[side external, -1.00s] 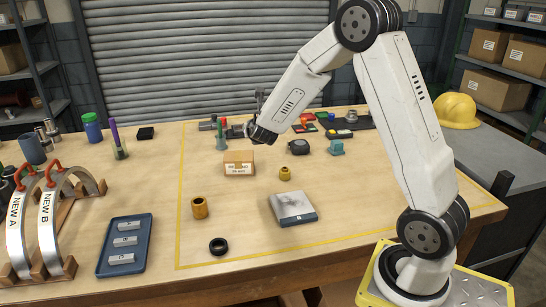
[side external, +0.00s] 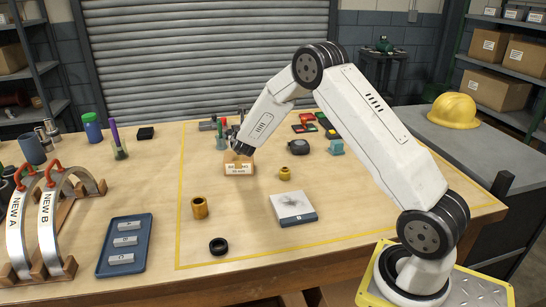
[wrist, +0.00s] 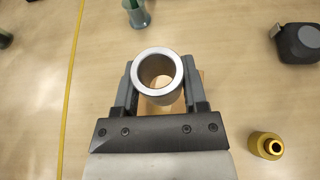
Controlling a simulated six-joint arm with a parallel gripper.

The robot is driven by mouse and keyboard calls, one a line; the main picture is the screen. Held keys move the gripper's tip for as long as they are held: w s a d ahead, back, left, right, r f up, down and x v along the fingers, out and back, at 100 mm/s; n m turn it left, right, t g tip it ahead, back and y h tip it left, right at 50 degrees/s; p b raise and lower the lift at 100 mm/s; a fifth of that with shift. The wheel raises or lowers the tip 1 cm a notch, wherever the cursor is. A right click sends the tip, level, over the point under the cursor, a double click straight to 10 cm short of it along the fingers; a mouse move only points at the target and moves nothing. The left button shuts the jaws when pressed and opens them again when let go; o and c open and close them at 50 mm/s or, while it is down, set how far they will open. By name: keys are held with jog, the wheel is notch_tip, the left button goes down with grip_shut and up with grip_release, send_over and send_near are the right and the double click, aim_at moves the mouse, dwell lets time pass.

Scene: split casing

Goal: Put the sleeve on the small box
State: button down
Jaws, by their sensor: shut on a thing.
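The small box (side external: 240,170) is a tan cardboard box with a white label, on the table inside the yellow line. My gripper (side external: 239,151) is low over the box in the side view and overlaps its top edge. In the wrist view my gripper (wrist: 158,82) is shut on the sleeve (wrist: 176,90), a grey metal ring with an open bore. Tan cardboard shows through the bore and beside the right finger, so the sleeve is over the box. I cannot tell whether they touch. The sleeve is not clearly visible in the side view.
A small brass part (side external: 285,173), a larger brass cylinder (side external: 199,208), a black ring (side external: 218,246) and a flat grey box (side external: 293,208) stand nearby. A tape measure (side external: 298,147) and a pen cup (side external: 221,142) are behind. A blue tray (side external: 125,245) is left. Table between them is clear.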

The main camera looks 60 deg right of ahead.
jog(key=shift+w+f, duration=0.1)
jog(key=shift+w+d+f, duration=0.1)
jog(key=shift+w+f, duration=0.1)
jog(key=shift+f, duration=1.55)
jog(key=shift+f, duration=0.1)
jog(key=shift+c, duration=0.7)
grip_release()
jog(key=shift+f, duration=0.1)
jog(key=shift+r, duration=0.25)
jog(key=v, duration=1.2)
